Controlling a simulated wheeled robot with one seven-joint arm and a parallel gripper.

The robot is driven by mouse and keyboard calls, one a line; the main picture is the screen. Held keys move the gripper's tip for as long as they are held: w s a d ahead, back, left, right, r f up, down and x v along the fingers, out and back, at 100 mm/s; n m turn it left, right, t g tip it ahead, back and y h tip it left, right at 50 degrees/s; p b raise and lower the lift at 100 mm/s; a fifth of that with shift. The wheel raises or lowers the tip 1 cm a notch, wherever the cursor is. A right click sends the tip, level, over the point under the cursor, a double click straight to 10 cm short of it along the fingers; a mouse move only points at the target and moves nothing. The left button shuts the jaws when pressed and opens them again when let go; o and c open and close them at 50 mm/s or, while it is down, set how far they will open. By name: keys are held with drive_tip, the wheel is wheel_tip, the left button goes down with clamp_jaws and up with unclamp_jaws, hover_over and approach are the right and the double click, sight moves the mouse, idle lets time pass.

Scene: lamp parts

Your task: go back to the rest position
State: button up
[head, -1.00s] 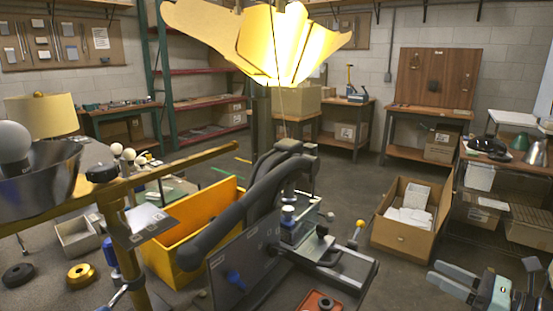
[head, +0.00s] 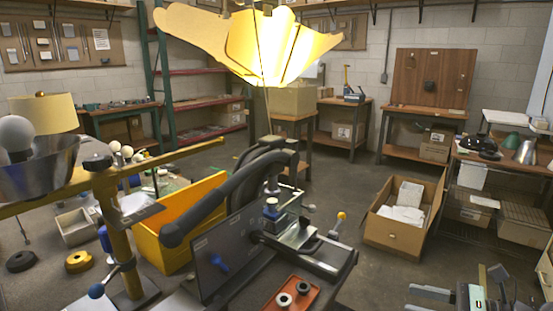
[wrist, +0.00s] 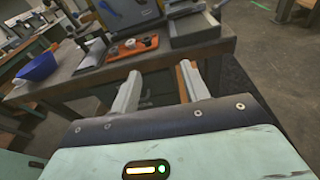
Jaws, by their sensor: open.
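My gripper (wrist: 160,72) is open in the wrist view, with its two pale fingers apart and nothing between them. It points towards a workbench edge (wrist: 200,53) and stays short of it. In the head view, part of my arm end shows low at the right, cut off by the bottom edge. An orange-red tray (wrist: 133,47) with small ring-shaped parts lies on the bench beyond the fingers. The same tray (head: 292,296) is at the bottom middle of the head view.
The head view shows a yellow bin (head: 178,222), a vise-like fixture (head: 300,240), a hanging lit shade (head: 265,45) and an open cardboard box (head: 398,232). Floor is free around the box.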

drive_tip(key=s+a+f+n+g+h+p, duration=0.1)
drive_tip(key=s+a+f+n+g+h, duration=0.15)
drive_tip(key=s+n+g+h, duration=0.55)
drive_tip(key=s+a+f+n+g+h, duration=0.1)
drive_tip(key=s+a+f+n+g, duration=0.3)
drive_tip(key=n, duration=0.7)
drive_tip(key=s+a+r+n+t+h, duration=0.1)
drive_tip(key=s+a+r+n+h, duration=0.1)
drive_tip(key=r+n, duration=0.5)
drive_tip(key=s+a+r+n+t+h+p, duration=0.1)
drive_tip(key=a+r+n, duration=0.4)
drive_tip(key=r, duration=0.6)
drive_tip(key=shift+s+a+r+n+t+h, duration=0.2)
drive_tip(key=shift+s+n+t+h, duration=0.3)
drive_tip(key=shift+s+n, duration=0.55)
